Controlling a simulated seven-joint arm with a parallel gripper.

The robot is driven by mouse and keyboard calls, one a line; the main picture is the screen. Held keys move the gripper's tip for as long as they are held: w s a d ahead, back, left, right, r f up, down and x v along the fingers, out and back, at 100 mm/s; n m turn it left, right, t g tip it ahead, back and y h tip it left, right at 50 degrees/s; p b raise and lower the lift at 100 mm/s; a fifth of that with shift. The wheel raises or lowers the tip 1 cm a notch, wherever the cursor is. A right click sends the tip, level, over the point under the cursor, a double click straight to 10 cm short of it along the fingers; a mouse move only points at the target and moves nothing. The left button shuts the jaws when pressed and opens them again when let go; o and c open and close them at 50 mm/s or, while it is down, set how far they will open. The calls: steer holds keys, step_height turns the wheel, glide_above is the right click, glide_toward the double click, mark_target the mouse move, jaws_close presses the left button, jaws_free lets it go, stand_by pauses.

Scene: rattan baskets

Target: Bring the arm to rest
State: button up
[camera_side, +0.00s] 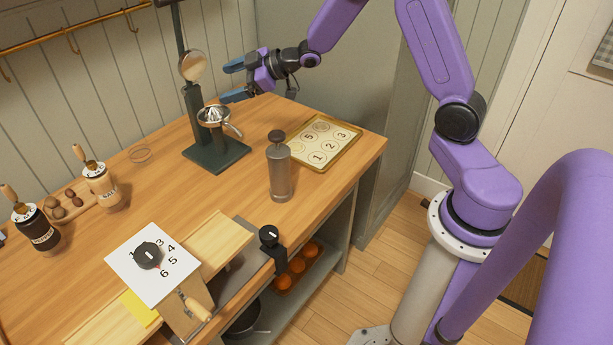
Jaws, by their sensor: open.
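My gripper (236,82) is open, with its two blue-tipped fingers apart and nothing seen between them. It is held in the air above the back right part of the wooden table, pointing left. It is close to the dark stand (193,100) in the picture, just right of its post and above the metal cup (214,117). I cannot tell whether a finger touches the stand. My purple arm reaches in from the right.
A grey cylinder (279,172) and a numbered tray (333,140) stand at the table's right end. A numbered white card with a dark knob (149,256) is at the front. Two labelled jars (36,229) (101,184) stand at left. The table's middle (190,205) is clear.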

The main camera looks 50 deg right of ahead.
steer(key=s+a+g+h, duration=0.25)
steer(key=s+a, duration=0.25)
steer(key=s, duration=0.6)
steer(key=s+a+g+h, duration=0.1)
steer(key=s+a+g, duration=0.35)
steer(key=s, duration=0.65)
steer(key=s+d+n+g+h, duration=0.1)
steer(key=s+d+g, duration=0.1)
steer(key=s, duration=0.8)
steer(key=s+d+n+g+h, duration=0.1)
steer(key=s+d+g+h, duration=0.1)
steer(key=s, duration=0.8)
steer(key=shift+s+d+f+g, duration=0.2)
steer(key=shift+s+d+g, duration=0.1)
steer(key=shift+d, duration=0.25)
